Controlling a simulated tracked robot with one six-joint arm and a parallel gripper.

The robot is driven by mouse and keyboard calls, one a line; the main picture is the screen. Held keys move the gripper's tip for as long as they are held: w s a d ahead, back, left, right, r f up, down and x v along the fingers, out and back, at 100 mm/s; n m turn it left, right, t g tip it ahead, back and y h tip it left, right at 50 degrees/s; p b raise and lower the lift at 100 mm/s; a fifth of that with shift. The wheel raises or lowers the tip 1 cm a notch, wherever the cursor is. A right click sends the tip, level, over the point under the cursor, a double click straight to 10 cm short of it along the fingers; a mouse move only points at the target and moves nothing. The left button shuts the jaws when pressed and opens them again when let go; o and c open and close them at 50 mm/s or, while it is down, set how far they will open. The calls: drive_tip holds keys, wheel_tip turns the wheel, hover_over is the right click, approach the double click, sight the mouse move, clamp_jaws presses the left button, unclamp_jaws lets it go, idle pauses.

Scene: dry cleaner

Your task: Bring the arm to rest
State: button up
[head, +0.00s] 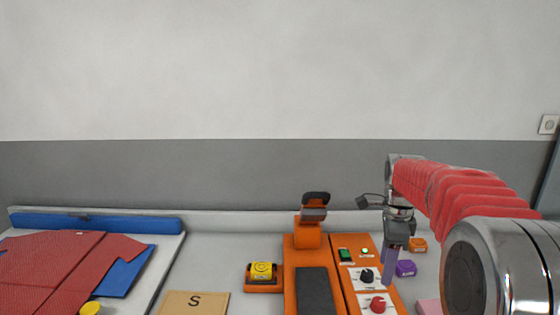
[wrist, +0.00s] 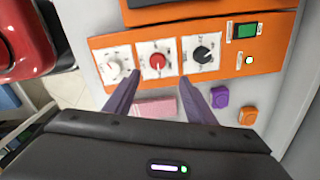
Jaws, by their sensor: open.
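My gripper (head: 389,268) hangs fingers-down over the right part of the counter, in front of the orange control panel's right edge. In the wrist view its two purple fingers (wrist: 160,98) are spread apart with nothing held between them. The panel (wrist: 275,40) carries a white knob (wrist: 115,68), a red knob (wrist: 157,61), a black knob (wrist: 202,54), a green switch (wrist: 245,31) and a lit indicator (wrist: 250,60). My arm, in a red sleeve, reaches in from the right in the head view.
A pink block (wrist: 155,106), a purple block (wrist: 220,97) and an orange block (wrist: 248,116) lie beside the panel. An orange press (head: 307,240), a yellow item in an orange holder (head: 262,289), an "S" board (head: 194,303) and a red shirt (head: 62,262) lie to the left.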

drive_tip(key=s+a+n+t, duration=0.1)
drive_tip(key=s+a+n, duration=0.2)
drive_tip(key=s+n, duration=0.4)
drive_tip(key=s+a+r+n+t, duration=0.1)
drive_tip(key=s+a+n+t, duration=0.1)
drive_tip(key=s+a+n, duration=0.2)
drive_tip(key=s+a+n+t, duration=0.2)
drive_tip(key=s+a+n, duration=0.2)
drive_tip(key=s+n, duration=0.6)
drive_tip(key=s, duration=0.5)
drive_tip(key=shift+s+a+r, duration=0.2)
drive_tip(key=shift+s+r, duration=0.15)
drive_tip(key=shift+r, duration=0.05)
drive_tip(key=shift+c, duration=0.3)
